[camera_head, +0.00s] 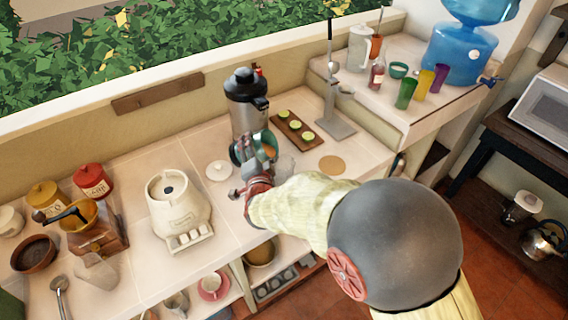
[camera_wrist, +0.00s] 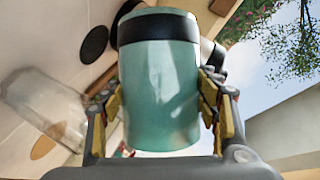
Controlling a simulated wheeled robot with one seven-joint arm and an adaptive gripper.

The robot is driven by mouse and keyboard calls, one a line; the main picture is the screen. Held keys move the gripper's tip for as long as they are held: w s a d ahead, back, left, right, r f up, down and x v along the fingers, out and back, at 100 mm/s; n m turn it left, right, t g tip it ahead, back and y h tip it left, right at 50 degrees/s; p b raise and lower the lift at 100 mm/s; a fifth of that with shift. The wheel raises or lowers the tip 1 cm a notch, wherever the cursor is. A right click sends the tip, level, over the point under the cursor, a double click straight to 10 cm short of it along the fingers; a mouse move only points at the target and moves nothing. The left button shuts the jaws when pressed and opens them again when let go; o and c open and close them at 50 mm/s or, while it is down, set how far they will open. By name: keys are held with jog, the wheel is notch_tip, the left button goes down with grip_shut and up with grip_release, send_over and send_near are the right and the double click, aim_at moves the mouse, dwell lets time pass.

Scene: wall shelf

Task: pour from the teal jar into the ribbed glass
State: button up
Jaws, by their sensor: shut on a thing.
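My gripper (camera_head: 258,172) is shut on the teal jar (camera_head: 240,152), in the middle of the counter view. In the wrist view the teal jar (camera_wrist: 160,95) fills the space between my fingers (camera_wrist: 165,100), with a dark band near its upper end in the picture. The jar looks tilted, but its exact angle and contents are unclear. The clear ribbed glass (camera_head: 286,165) is just right of the gripper in the head view, partly hidden by my arm. It shows at the left of the wrist view (camera_wrist: 45,97), apart from the jar.
A dark-topped steel flask (camera_head: 247,105) stands close behind the jar. A board with green-topped pieces (camera_head: 296,130) and a metal stand (camera_head: 335,115) are behind right. A tan disc (camera_head: 333,165) lies right, a white lid (camera_head: 219,171) and cream appliance (camera_head: 178,205) left.

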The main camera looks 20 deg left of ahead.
aim_at(259, 143)
jog(key=shift+d+r+m+t+y+b, duration=0.15)
jog(key=shift+r+m+y+b, duration=0.1)
jog(key=shift+r+m+b, duration=0.3)
jog(key=shift+d+r+m+t+y+b, duration=0.15)
jog(key=shift+r+m+y+b, duration=0.1)
jog(key=shift+r+m+b, duration=0.25)
dwell(1.4)
jog(key=shift+d+r+m+b, duration=0.4)
jog(key=shift+d+m+b, duration=0.15)
jog(key=shift+m+b, duration=0.15)
dwell(1.3)
jog(key=shift+w+d+r+m+t+y+b, duration=0.1)
jog(key=shift+d+r+m+t+y+b, duration=0.4)
jog(key=shift+b, duration=1.45)
jog(key=shift+d+r+m+t+b, duration=0.15)
jog(key=shift+m+b, duration=0.7)
jog(key=shift+b, duration=1.05)
jog(key=shift+a+r+p, duration=0.1)
jog(key=shift+a+p, duration=0.05)
jog(key=shift+p, duration=0.35)
